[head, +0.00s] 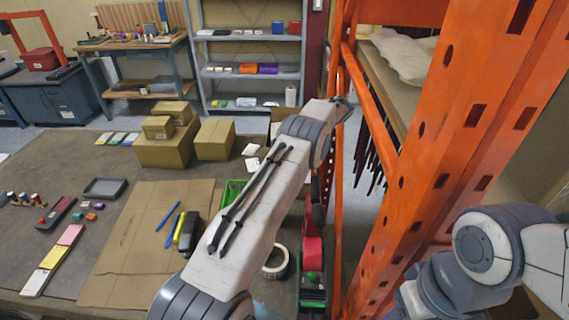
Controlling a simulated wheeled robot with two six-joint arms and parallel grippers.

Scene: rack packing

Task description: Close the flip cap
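I cannot make out a flip cap or a bottle with one. My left arm crosses the middle of the head view from the bottom, and its far end reaches the orange rack post. No fingers of my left gripper can be made out there. My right arm shows at the lower right, in front of the rack, and its gripper is not in view. The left arm hides part of the table and of the green crate (232,191).
An orange rack upright (425,150) stands close on the right. The table (60,160) holds cardboard boxes (165,149), a flat cardboard sheet (130,250), blue pens (168,216), a black case (189,233), a tape roll (276,264) and a dark tray (105,188). Shelves stand behind.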

